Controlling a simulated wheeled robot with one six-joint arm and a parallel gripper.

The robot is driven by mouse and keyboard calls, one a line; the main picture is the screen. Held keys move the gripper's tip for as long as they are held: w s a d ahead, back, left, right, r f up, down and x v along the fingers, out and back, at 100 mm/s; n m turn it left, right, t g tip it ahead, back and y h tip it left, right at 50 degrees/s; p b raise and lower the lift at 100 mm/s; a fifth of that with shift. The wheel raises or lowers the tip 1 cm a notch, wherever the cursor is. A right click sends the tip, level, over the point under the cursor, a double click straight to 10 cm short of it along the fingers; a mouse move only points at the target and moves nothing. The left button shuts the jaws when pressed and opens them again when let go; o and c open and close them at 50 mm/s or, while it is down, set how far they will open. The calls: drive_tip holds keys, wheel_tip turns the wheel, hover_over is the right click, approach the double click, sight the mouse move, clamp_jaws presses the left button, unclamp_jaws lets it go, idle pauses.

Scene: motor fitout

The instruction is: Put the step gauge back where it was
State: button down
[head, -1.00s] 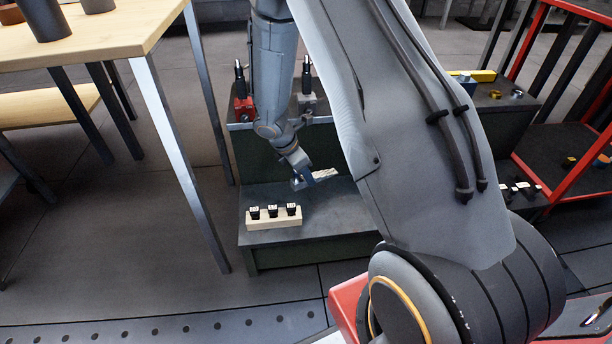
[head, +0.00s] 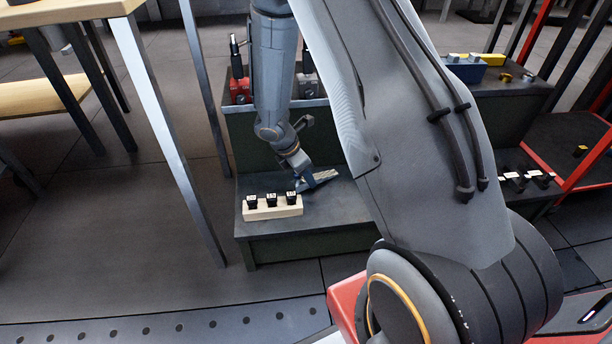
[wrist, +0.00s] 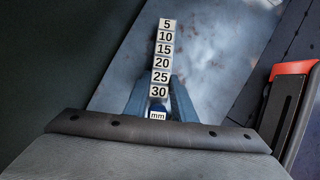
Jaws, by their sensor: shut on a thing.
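My gripper (head: 304,183) is low over the bottom step of the dark stepped stand (head: 330,215), just behind and right of the wooden block. In the wrist view my gripper (wrist: 160,98) is shut on the step gauge (wrist: 163,62). The gauge is a column of white faces marked 5 to 30, with a blue "mm" end nearest the wrist. In the head view the gauge (head: 326,175) is a small pale piece at the fingertips. I cannot tell whether it touches the step.
A pale wooden block (head: 272,213) with three black-topped pieces stands at the step's front left. A red item (head: 239,90) and a grey one are on the upper step. A blue box (head: 466,70) is at right. A wooden table (head: 60,12) is at left.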

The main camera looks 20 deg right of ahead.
drive_tip(key=shift+f+b, duration=0.55)
drive_tip(key=shift+f, duration=0.35)
idle(0.4)
drive_tip(key=c, duration=1.4)
unclamp_jaws()
drive_tip(key=p+v, duration=0.4)
drive_tip(key=v, duration=0.4)
